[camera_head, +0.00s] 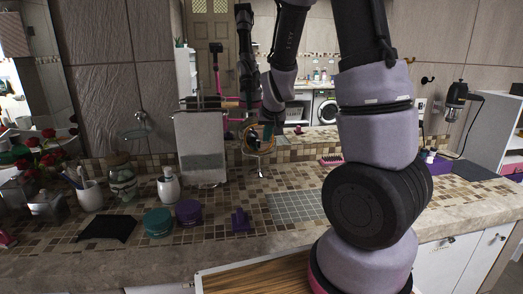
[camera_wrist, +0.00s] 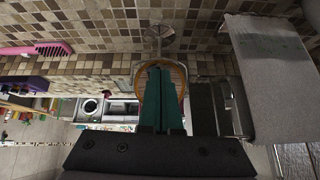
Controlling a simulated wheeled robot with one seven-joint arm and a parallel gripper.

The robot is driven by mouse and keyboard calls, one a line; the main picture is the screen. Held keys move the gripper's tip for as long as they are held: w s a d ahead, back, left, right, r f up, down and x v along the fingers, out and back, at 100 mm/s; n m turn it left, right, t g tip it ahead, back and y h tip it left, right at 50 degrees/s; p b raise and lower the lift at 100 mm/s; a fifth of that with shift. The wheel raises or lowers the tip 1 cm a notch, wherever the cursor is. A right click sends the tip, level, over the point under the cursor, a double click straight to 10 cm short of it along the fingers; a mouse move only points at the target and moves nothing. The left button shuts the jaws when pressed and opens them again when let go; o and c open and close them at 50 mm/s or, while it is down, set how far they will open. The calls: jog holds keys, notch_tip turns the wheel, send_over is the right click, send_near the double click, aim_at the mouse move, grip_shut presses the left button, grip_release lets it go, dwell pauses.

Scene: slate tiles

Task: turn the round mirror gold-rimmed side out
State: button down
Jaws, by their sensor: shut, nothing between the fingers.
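The round mirror (camera_head: 245,140) stands on the tiled counter near the back wall, on a thin stem with a small foot (camera_head: 260,173). A gold-coloured rim shows around it, partly hidden by my gripper (camera_head: 267,128). In the wrist view, which is upside down, the gold rim (camera_wrist: 182,75) shows on both sides of my gripper's teal fingers (camera_wrist: 160,68). The fingers are together and empty, in front of the mirror's disc and covering most of it. I cannot tell whether they touch it. The mirror's foot (camera_wrist: 160,33) is clear of the fingers.
A grey towel (camera_head: 202,148) hangs on a rack close to the left of the mirror; it is at right in the wrist view (camera_wrist: 270,80). A pink brush (camera_head: 332,160) lies to the right. Jars (camera_head: 158,222) and a purple bottle (camera_head: 240,221) stand nearer the front.

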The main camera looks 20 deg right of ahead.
send_near(261, 153)
jog(key=shift+n+t, duration=0.4)
jog(key=shift+s+f+x, duration=0.1)
jog(key=shift+x, duration=1.55)
jog(key=shift+s+f+x, duration=0.1)
jog(key=shift+s+x, duration=0.05)
jog(key=shift+x, duration=1.5)
jog(key=shift+w+a+f, duration=0.1)
jog(key=shift+f, duration=0.1)
jog(key=shift+x, duration=1.4)
jog(key=shift+f, duration=0.15)
